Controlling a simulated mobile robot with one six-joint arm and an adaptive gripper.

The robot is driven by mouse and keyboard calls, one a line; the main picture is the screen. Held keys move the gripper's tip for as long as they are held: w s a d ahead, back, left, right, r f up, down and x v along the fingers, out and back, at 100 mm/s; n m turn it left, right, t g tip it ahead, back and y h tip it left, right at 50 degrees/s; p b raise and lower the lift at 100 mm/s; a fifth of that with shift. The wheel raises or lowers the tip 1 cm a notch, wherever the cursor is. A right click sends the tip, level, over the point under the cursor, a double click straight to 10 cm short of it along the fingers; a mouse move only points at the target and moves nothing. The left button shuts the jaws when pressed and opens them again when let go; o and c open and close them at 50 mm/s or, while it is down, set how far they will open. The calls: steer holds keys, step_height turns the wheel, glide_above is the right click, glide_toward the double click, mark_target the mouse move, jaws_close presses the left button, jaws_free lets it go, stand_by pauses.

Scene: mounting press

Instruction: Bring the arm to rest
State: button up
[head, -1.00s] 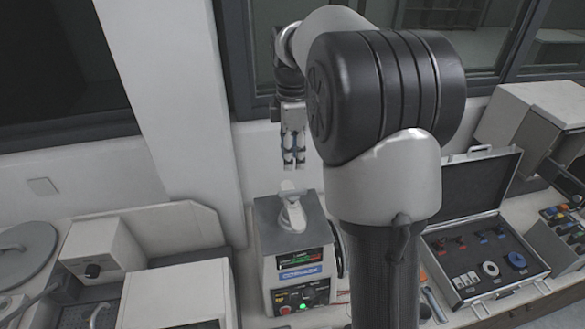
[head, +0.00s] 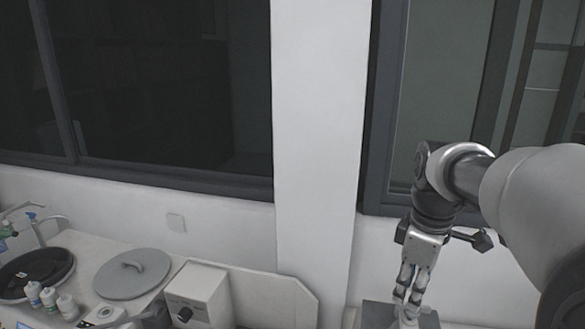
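My gripper (head: 407,295) hangs fingers down at the lower right of the head view, at the end of my arm. Its two fingers show a narrow gap and nothing between them, so it looks open and empty. The arm reaches in from the right edge and is bent at the wrist. Below the fingertips is the grey top of the mounting press (head: 377,314), cut off by the bottom edge. The picture does not show clearly how much height lies between the fingertips and the press.
A white box with a black knob (head: 198,295) stands on the counter at lower left. Beside it are a round grey lid (head: 133,273), a black basin (head: 36,272) and small white bottles (head: 67,307). A white wall pillar (head: 318,150) and windows stand behind.

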steer(key=s+a+f+m+t+b, duration=0.1)
steer(key=s+a+f+m+b, duration=0.3)
steer(key=s+f+b, duration=0.4)
steer(key=s+a+f+m+t+b, duration=0.2)
steer(key=s+a+f+m+b, duration=0.3)
steer(key=s+f+b, duration=0.3)
steer(key=s+f+m, duration=0.1)
steer(key=s+f, duration=0.3)
steer(key=f, duration=0.1)
steer(key=shift+s+a+f, duration=0.15)
steer(key=shift+s+f, duration=0.2)
steer(key=shift+f, duration=0.05)
steer(key=shift+o, duration=0.4)
